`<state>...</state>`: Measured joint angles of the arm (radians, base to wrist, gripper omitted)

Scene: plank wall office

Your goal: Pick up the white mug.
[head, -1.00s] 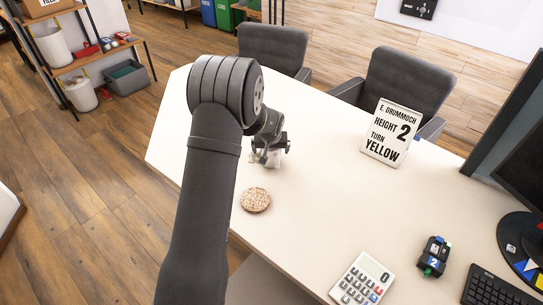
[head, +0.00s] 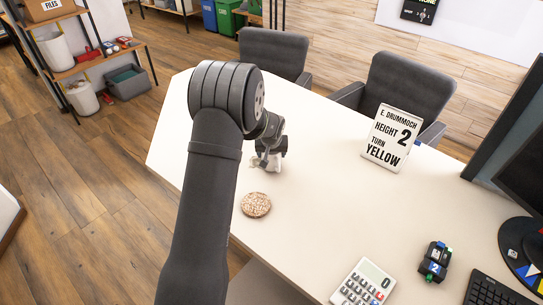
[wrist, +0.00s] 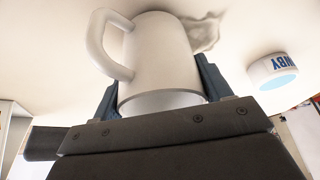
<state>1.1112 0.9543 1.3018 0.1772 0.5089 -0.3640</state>
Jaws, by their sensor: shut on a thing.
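The white mug (wrist: 160,55) fills the middle of the wrist view, with its handle (wrist: 108,45) on the left. My gripper (wrist: 160,90) is shut on it, one blue-grey finger on each side of the body. In the head view, my gripper (head: 268,152) is over the table past the cork coaster, and a bit of the white mug (head: 262,164) shows below it. The arm hides much of the mug there. I cannot tell whether its base touches the table.
The white table (head: 310,210) holds a round speckled coaster (head: 256,204), a calculator (head: 363,284), a small dark block device (head: 434,262) and a sign (head: 391,138). The wrist view shows a white round container with blue letters (wrist: 272,69). Free table lies right of my gripper.

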